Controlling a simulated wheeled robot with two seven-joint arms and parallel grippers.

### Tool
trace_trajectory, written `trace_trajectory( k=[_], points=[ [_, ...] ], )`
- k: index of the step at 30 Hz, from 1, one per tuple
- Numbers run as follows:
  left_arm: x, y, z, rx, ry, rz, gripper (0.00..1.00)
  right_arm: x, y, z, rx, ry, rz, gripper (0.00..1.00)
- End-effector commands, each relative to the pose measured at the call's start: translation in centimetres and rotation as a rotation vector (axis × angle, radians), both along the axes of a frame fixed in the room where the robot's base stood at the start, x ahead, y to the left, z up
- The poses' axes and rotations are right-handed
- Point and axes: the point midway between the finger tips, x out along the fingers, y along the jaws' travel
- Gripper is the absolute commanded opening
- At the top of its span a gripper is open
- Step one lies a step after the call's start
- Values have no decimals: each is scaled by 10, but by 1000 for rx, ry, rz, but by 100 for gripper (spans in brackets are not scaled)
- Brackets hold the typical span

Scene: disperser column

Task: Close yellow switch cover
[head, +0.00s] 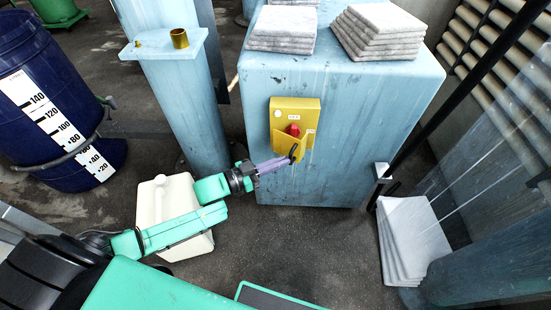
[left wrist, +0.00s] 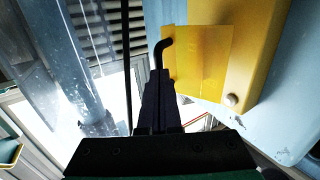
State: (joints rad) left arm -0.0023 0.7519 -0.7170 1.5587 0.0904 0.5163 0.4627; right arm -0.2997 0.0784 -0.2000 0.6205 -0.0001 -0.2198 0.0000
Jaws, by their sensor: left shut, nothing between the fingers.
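A yellow switch box (head: 311,112) is fixed to the front of the blue cabinet, with a red switch (head: 293,130) showing on it. Its yellow cover (head: 290,149) hangs open at the lower part, tilted outward, so the red switch is exposed. In the left wrist view the cover (left wrist: 205,72) is a flat yellow panel with a black hooked handle (left wrist: 165,45) at its edge. My left gripper (head: 288,161) is shut and empty, its tips close to the cover's handle. In the left wrist view its fingers (left wrist: 159,76) end by the handle; I cannot tell whether they touch. My right gripper is not in view.
The blue cabinet (head: 370,110) carries stacks of grey slabs (head: 380,25). A cream canister (head: 150,205) stands on the floor beside my left arm. A blue drum (head: 40,60) is at the left. More slabs (head: 410,235) lean at the right. Open floor lies before the cabinet.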

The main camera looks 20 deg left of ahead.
Motion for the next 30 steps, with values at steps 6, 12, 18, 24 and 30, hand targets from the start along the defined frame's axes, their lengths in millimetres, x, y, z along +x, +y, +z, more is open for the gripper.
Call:
trace_trajectory(
  k=[6, 12, 18, 24, 30],
  points=[
    [8, -13, 5, -9, 5, 163, 0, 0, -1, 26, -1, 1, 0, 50],
    [19, -20, 1, 1, -1, 251, 0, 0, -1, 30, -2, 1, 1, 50],
    [27, -26, 0, 0, -1, 249, 0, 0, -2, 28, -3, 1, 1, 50],
    [31, -29, 0, 0, 0, 248, 0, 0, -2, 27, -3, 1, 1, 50],
    [33, -30, 0, -1, 0, 247, 0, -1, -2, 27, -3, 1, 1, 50]
  ],
)
